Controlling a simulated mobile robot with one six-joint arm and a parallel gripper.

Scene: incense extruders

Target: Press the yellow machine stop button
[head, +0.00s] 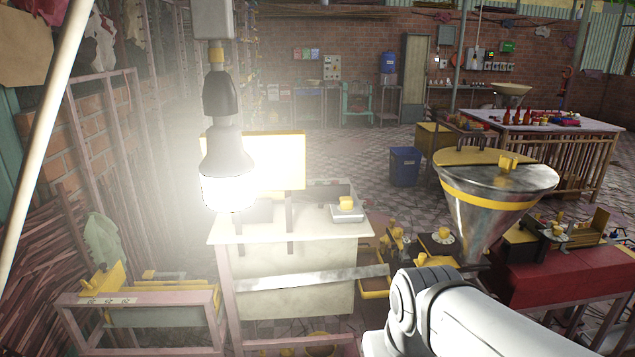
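A yellow button-like knob (347,202) sits on a small pale box on the right part of the pale machine table (255,229). Another yellow knob (445,233) is on a dark block below the metal hopper, and one more (558,229) is on the machine at the right. I cannot tell from this view which is the stop button. My white arm shows at the lower right, apart in the picture from the knob on the pale table. My gripper is out of view.
A lit hanging bulb (228,168) glares over the left of the pale table. A large metal hopper (490,205) with a yellow band stands right of it. A red-covered table (545,275) is at the right. A blue bin (404,166) stands behind on open tiled floor.

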